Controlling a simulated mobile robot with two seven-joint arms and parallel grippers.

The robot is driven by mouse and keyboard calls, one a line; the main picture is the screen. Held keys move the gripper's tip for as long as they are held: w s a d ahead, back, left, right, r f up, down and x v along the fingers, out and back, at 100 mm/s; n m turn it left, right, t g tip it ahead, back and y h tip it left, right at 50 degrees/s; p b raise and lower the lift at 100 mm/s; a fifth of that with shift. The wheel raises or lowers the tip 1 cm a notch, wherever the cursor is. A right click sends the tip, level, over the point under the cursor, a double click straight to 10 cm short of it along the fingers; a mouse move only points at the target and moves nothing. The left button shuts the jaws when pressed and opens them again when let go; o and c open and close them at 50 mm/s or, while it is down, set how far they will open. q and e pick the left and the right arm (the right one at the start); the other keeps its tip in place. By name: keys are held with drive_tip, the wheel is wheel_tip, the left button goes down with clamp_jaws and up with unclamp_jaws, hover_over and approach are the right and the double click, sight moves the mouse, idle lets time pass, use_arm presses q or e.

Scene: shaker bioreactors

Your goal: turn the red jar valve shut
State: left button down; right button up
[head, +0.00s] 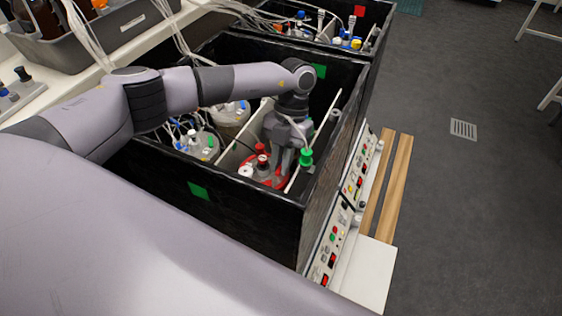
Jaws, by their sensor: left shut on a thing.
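The jar with the red lid (274,183) stands in the near black box, close to its right wall. Red caps (262,149) and a white cap (246,171) rise from the lid's left side. My left gripper (285,167) reaches down over the lid from above, its fingers shut on the valve at the jar's top. The fingers hide most of the valve, and its turn position cannot be made out. A green knobbed fitting (306,157) is just right of the fingers. My right gripper is not in view.
More jars with tubes and blue caps (206,144) crowd the near box (226,205). A second box (358,14) stands behind. Control panels (330,246) line the right side; open floor (470,200) lies beyond.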

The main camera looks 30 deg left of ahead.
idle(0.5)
use_arm(q)
drive_tip(key=c, duration=1.2)
unclamp_jaws()
drive_tip(key=v, duration=0.7)
drive_tip(key=shift+r+b, duration=0.15)
drive_tip(key=shift+b, duration=0.2)
